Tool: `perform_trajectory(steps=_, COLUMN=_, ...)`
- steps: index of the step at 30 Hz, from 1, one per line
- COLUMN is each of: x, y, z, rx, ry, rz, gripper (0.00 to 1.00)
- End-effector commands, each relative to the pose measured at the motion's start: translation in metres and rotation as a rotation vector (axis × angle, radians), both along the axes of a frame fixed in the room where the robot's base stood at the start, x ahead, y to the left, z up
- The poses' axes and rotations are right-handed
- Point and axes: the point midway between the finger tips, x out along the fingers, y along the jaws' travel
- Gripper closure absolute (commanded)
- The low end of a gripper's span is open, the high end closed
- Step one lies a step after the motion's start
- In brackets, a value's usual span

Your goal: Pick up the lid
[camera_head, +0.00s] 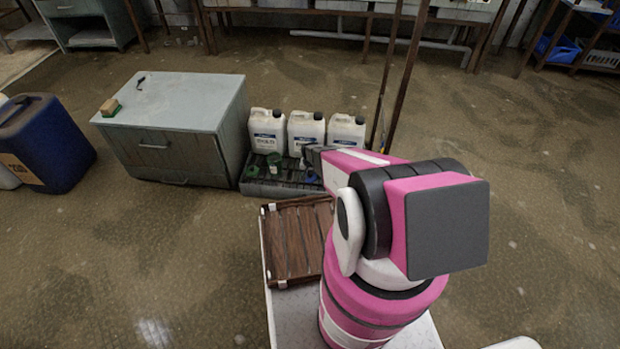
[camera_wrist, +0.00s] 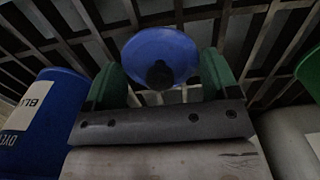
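A round blue lid (camera_wrist: 165,50) with a dark knob (camera_wrist: 159,75) shows in the middle of the wrist view, over a dark slatted rack. My gripper (camera_wrist: 160,64) has its two green fingers apart, one on each side of the knob. Gaps show between the knob and both fingers, so the gripper is open and empty. The fingers overlap the lid's edges in the picture; I cannot tell whether they touch it. In the head view a small blue piece (camera_head: 311,178), perhaps the lid, shows on the rack, and my arm hides much of that spot.
A blue dye container (camera_wrist: 42,115) stands close at left in the wrist view. White jugs (camera_head: 306,134) line the back of the dark rack (camera_head: 262,187). A grey cabinet (camera_head: 180,119) stands left of it. A brown slatted tray (camera_head: 292,240) is nearer me.

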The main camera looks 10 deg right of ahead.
Motion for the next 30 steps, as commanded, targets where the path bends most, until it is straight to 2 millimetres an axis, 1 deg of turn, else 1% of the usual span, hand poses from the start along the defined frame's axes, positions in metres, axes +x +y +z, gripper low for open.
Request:
perform_trajectory(steps=1, x=0.0, y=0.0, z=0.0, rx=0.0, ry=0.0, rz=0.0, gripper=0.36)
perform_trajectory(steps=2, x=0.0, y=0.0, z=0.0, rx=0.0, ry=0.0, rz=0.0, gripper=0.44)
perform_trajectory(steps=14, x=0.0, y=0.0, z=0.001, rx=0.0, ry=0.0, rz=0.0, gripper=0.44)
perform_trajectory(steps=19, x=0.0, y=0.0, z=0.007, rx=0.0, ry=0.0, rz=0.0, gripper=0.44)
perform_trajectory(steps=23, x=-0.001, y=0.0, z=0.016, rx=0.0, ry=-0.001, rz=0.0, gripper=0.44)
perform_trajectory(steps=29, x=-0.002, y=0.0, z=0.043, rx=0.0, ry=-0.001, rz=0.0, gripper=0.44)
perform_trajectory(steps=30, x=-0.01, y=0.0, z=0.048, rx=0.0, ry=0.001, rz=0.0, gripper=0.44)
